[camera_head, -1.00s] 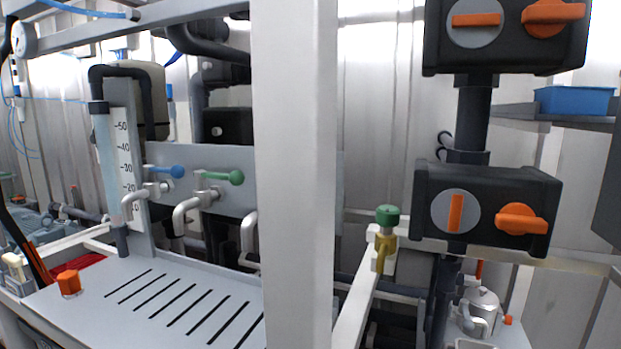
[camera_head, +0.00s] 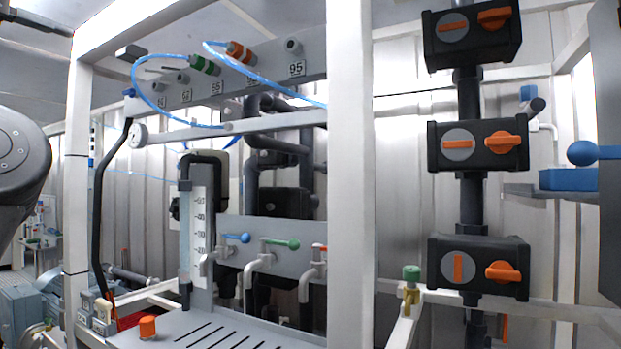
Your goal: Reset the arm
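A dark grey rounded link of my own arm (camera_head: 18,165) shows at the left edge. Neither of my grippers is in view, so I cannot see whether they hold anything. On the right stands a black vertical pipe with several black valve boxes. The middle valve box (camera_head: 478,145) has an orange handle and a grey dial with a horizontal orange bar. The lower valve box (camera_head: 478,266) has a vertical orange bar on its dial. The top valve box (camera_head: 472,35) has a horizontal bar.
A white frame post (camera_head: 348,180) stands in the middle. Behind it are a level tube (camera_head: 186,235), a blue-handled tap (camera_head: 236,238) and a green-handled tap (camera_head: 280,244) over a slotted grey bench (camera_head: 180,325). A blue tray (camera_head: 568,180) sits at the right.

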